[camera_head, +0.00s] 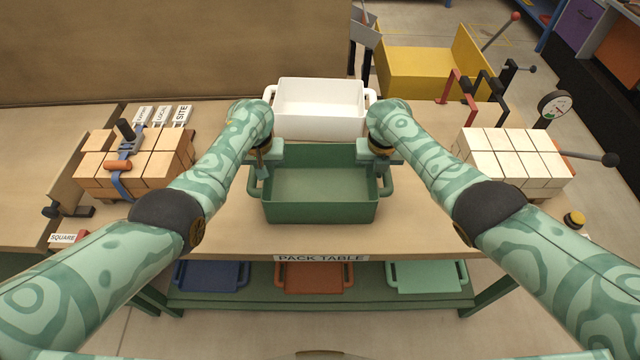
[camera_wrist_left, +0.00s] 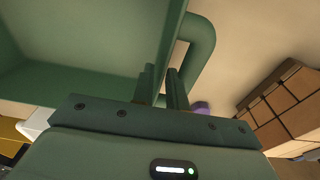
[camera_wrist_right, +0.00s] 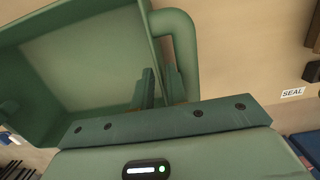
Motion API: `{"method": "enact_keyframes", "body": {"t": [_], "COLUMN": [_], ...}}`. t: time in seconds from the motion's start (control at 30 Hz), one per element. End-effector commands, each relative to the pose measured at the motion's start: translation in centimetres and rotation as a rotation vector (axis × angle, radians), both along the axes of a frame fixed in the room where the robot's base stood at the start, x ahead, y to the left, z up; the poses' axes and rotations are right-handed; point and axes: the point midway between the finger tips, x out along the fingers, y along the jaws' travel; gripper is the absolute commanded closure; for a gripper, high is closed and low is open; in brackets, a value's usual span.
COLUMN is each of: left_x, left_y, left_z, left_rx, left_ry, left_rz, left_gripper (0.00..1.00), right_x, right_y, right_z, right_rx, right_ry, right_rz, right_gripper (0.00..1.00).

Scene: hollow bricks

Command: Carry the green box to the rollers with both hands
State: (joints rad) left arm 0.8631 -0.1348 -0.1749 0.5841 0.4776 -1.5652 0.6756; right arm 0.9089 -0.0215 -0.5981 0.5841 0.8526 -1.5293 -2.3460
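The green box (camera_head: 320,212) is an open, empty tub with a loop handle on each side, upright over the front middle of the pack table (camera_head: 420,235). I cannot tell if it touches the tabletop. My left gripper (camera_head: 262,172) is at its left side and my right gripper (camera_head: 381,172) at its right side. In the left wrist view the fingers (camera_wrist_left: 162,88) pinch the side wall, one inside the box, one in the handle gap. The right wrist view shows the fingers (camera_wrist_right: 159,88) closed on the other wall likewise. I cannot make out any rollers.
A white box (camera_head: 320,125) stands just behind the green box. Wooden bricks stand left (camera_head: 140,165) and pale bricks (camera_head: 515,155) right. A yellow bin (camera_head: 415,75) is behind at the right. Blue (camera_head: 210,275), orange (camera_head: 315,278) and mint (camera_head: 427,277) trays sit on the lower shelf.

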Motion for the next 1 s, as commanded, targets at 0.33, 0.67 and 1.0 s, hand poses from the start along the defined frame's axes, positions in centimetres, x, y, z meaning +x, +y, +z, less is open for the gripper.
{"method": "enact_keyframes", "body": {"t": [0.33,0.67,1.0], "left_x": [0.08,0.06,0.05], "left_y": [0.14,0.13,0.13], "left_z": [-0.82,-0.81,-0.80], "left_rx": [0.001,0.001,0.001], "left_ry": [-0.001,-0.001,-0.001], "left_rz": [0.002,0.002,0.001], "left_gripper": [0.85,1.00,1.00], "right_x": [0.10,0.10,0.11], "right_y": [-0.10,-0.10,-0.11], "right_z": [-0.78,-0.75,-0.74], "right_rx": [-0.002,-0.001,-0.001], "right_ry": [-0.002,-0.002,-0.002], "right_rz": [-0.001,-0.001,-0.001], "right_gripper": [0.85,1.00,1.00]}}
